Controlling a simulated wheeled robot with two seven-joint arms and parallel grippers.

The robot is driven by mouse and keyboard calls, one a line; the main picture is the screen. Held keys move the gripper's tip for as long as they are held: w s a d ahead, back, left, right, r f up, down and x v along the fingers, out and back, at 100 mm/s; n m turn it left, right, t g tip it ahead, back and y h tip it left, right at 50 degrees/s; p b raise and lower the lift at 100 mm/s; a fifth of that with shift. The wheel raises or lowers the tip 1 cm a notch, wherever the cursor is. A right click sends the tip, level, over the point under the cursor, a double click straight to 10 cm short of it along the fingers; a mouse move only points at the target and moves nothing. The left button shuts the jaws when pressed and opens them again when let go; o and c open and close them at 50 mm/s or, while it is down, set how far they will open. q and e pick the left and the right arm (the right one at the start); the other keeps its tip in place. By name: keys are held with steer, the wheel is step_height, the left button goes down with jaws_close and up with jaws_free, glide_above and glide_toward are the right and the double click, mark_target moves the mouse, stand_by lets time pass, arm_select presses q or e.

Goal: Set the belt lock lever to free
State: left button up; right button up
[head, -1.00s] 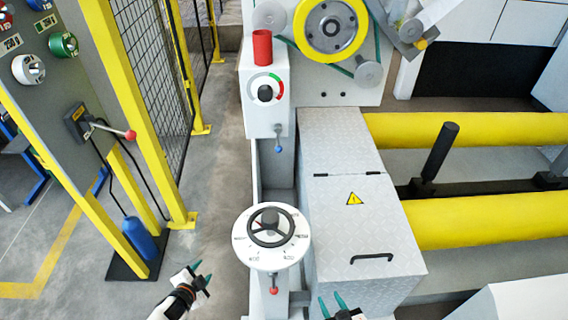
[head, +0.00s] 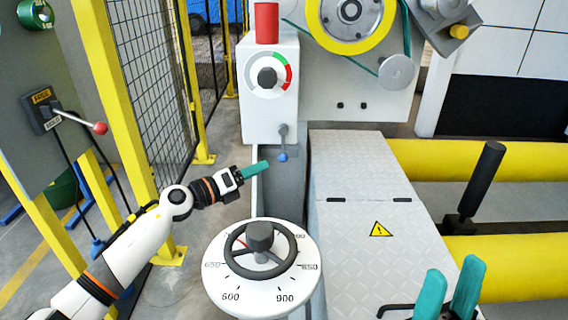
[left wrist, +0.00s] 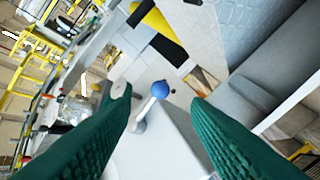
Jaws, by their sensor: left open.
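A short lever with a blue knob (head: 283,156) hangs almost straight down below the white dial box (head: 268,90). I cannot tell by name which is the belt lock lever. My left gripper (head: 256,169) is open just left of the blue knob, apart from it. In the left wrist view, the blue knob (left wrist: 160,89) shows ahead between the two green fingers (left wrist: 162,100). My right gripper (head: 450,288) is open and empty.
A white round dial with a black handwheel (head: 260,250) stands below my left gripper. A grey plated cover (head: 365,200) lies to the right, with yellow rollers (head: 500,160) beyond. A yellow-framed mesh fence (head: 150,80) stands behind my left arm.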

mark_target(283, 158)
arm_select(q)
steer(key=b+x, duration=0.3)
steer(key=x, duration=0.6)
steer(key=shift+w+d, duration=0.15)
steer(key=shift+w, duration=0.05)
steer(key=shift+c, duration=0.3)
jaws_close()
